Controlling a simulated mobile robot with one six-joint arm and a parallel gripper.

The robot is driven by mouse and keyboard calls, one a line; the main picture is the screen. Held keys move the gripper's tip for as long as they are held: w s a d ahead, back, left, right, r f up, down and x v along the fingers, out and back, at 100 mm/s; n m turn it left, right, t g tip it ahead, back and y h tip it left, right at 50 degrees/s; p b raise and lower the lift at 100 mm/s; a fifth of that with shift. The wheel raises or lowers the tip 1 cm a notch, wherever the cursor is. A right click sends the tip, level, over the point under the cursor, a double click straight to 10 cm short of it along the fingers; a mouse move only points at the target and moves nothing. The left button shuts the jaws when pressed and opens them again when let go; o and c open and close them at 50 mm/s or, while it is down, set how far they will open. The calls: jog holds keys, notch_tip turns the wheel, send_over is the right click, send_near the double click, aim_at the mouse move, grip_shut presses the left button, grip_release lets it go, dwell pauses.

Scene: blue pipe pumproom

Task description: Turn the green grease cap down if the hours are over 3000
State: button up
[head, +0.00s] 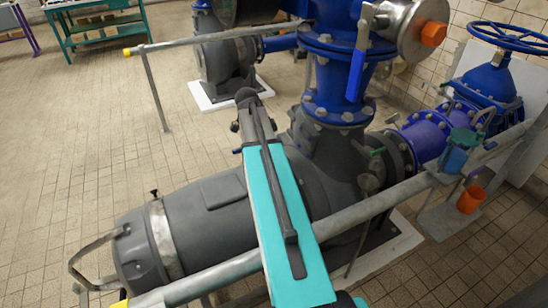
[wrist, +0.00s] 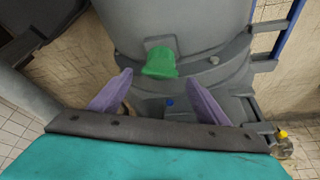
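The green grease cap (wrist: 160,62) shows in the wrist view, on a grey machine housing (wrist: 185,25), just beyond my fingers. My gripper (wrist: 158,80) has two purple fingers spread apart, one on each side below the cap, with nothing seen between them. Whether the fingers are level with the cap in depth is unclear. I cannot make out the cap in the head view, where my teal arm crosses the grey pump (head: 205,215). No hours reading is legible in either view.
A grey handrail (head: 350,215) runs across in front of the pump. Blue pipework (head: 340,85) and a blue handwheel valve (head: 490,85) stand right. An orange cup (head: 471,200) sits on a small shelf. A green table (head: 95,30) stands back left. Tiled floor on the left is clear.

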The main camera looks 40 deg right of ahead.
jog(key=a+v, duration=0.1)
jog(key=v, duration=1.2)
jog(key=shift+a+f, duration=0.3)
jog(key=shift+f, duration=0.05)
jog(key=shift+s, duration=0.1)
